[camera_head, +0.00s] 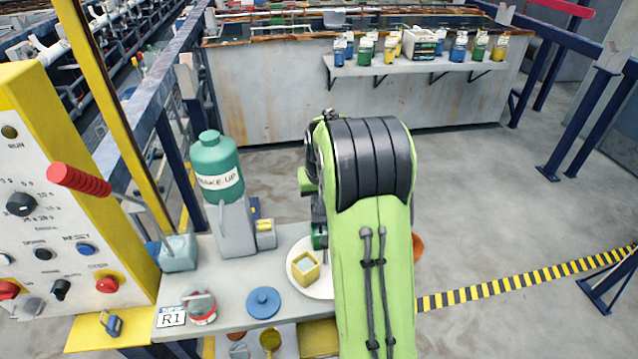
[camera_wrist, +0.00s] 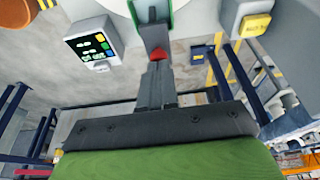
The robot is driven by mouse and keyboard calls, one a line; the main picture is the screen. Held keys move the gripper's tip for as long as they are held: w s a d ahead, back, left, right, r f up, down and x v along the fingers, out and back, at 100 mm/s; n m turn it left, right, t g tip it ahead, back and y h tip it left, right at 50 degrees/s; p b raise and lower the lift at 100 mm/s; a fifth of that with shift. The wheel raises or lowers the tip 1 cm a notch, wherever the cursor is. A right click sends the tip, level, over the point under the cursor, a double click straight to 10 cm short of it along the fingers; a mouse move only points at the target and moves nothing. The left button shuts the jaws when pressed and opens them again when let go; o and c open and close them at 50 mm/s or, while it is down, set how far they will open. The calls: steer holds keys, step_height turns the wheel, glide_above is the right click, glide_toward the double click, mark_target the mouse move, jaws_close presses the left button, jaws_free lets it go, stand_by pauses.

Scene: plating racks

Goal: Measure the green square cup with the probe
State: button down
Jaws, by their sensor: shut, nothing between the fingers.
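A green square cup (camera_head: 319,238) stands on a white round plate (camera_head: 300,287), mostly hidden behind my arm in the head view. Its green wall shows at the top edge of the wrist view (camera_wrist: 171,8). My gripper (camera_wrist: 155,62) is shut with nothing held, its fingers pointing toward the cup. A grey block and a small red piece show at the finger ends beside the cup; I cannot tell whether they touch it. A meter with a lit display (camera_wrist: 92,43) stands left in the wrist view. I cannot make out the probe for certain.
A yellow square cup (camera_head: 305,268) shares the plate. A blue lid (camera_head: 263,303), a red-and-grey clamp-like item (camera_head: 200,307) and a green make-up bottle (camera_head: 216,168) on a grey stand are left. An orange bowl (camera_head: 417,247) is right of my arm. A control panel (camera_head: 60,190) borders the left.

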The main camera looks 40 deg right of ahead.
step_height(320, 180, up, 4)
steer(key=p, duration=0.3)
steer(key=shift+w+f, duration=0.1)
steer(key=shift+f, duration=0.05)
step_height(320, 180, up, 10)
glide_above(321, 223)
steer(key=shift+f+p, duration=0.1)
steer(key=shift+p, duration=0.25)
stand_by(0.4)
